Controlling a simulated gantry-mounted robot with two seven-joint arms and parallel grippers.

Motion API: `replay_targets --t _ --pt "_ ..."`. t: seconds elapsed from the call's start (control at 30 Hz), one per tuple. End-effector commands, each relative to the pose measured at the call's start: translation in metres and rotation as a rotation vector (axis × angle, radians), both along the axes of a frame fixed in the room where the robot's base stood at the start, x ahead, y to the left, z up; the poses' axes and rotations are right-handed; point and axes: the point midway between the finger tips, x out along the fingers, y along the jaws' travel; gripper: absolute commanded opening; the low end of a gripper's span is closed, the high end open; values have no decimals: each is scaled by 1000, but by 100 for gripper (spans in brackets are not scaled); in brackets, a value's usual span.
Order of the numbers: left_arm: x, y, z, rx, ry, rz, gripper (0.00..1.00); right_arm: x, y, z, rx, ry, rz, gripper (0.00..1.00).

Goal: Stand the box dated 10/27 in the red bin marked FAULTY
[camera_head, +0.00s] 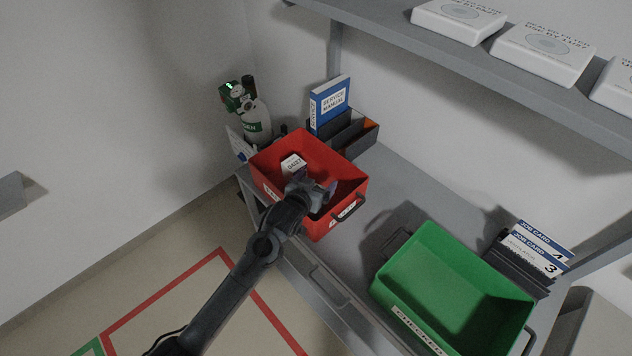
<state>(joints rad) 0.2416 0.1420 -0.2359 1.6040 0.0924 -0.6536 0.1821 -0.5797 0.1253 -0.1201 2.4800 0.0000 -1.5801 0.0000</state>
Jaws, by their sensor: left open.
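The red bin (305,146) stands at the left end of the grey bench. White labels show on its outside, too small to read. A small white box (291,161) with dark print is inside the bin, near its left side. I cannot read its date, and its lower part is hidden by the gripper. My left gripper (323,188) is open over the bin's front part, just right of and in front of the white box. No gap shows clearly between them in this view, so I cannot tell whether they touch. My right gripper is not in view.
A green bin (440,246) stands at the bench's right. A grey organizer (364,138) with a blue service manual (329,103) is behind the red bin; a gas cylinder (255,120) is left. Job cards (537,245) stand at right. White boxes (543,52) lie on the overhead shelf.

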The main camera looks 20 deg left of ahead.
Motion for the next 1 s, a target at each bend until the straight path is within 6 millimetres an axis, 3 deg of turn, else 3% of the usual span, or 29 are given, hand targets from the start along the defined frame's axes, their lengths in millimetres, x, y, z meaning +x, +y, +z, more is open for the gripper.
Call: replay_targets --t 0.17,0.33,1.0 --pt "0 0 2 0 0 0 91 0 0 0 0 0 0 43" --pt "0 0 16 0 -3 0 91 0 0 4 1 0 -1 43" --pt "-98 4 52 0 -1 0 91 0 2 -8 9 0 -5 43"
